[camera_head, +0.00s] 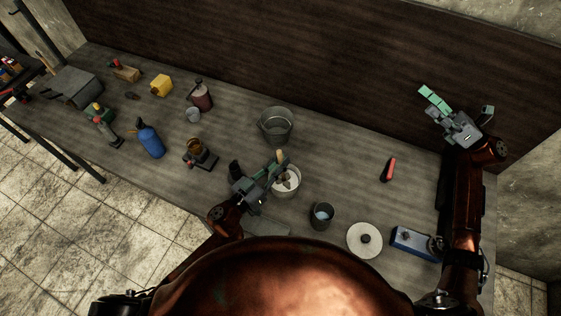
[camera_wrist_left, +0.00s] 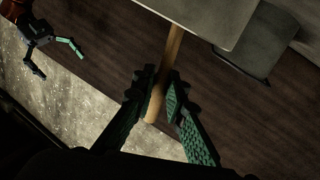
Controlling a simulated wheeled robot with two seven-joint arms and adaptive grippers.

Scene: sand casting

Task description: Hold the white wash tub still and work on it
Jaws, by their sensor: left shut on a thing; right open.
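The white wash tub (camera_head: 291,188) stands on the bench near the middle of the head view, partly hidden by my left gripper (camera_head: 272,168). A wooden handle (camera_head: 282,156) rises at the tub. In the left wrist view the wooden handle (camera_wrist_left: 172,55) runs between the fingers of my left gripper (camera_wrist_left: 160,100), which is shut on it. The handle's far end is hidden. My right gripper (camera_head: 461,103) is open and empty, raised at the right, well away from the tub. It also shows in the left wrist view (camera_wrist_left: 58,58).
A metal bucket (camera_head: 276,126) stands behind the tub. A dark cup (camera_head: 321,216), a white round lid (camera_head: 364,241) and a blue box-shaped tool (camera_head: 413,241) are to its right. A red item (camera_head: 388,169) lies further back. Several bottles and tools crowd the left. A dark backboard (camera_head: 330,60) borders the bench.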

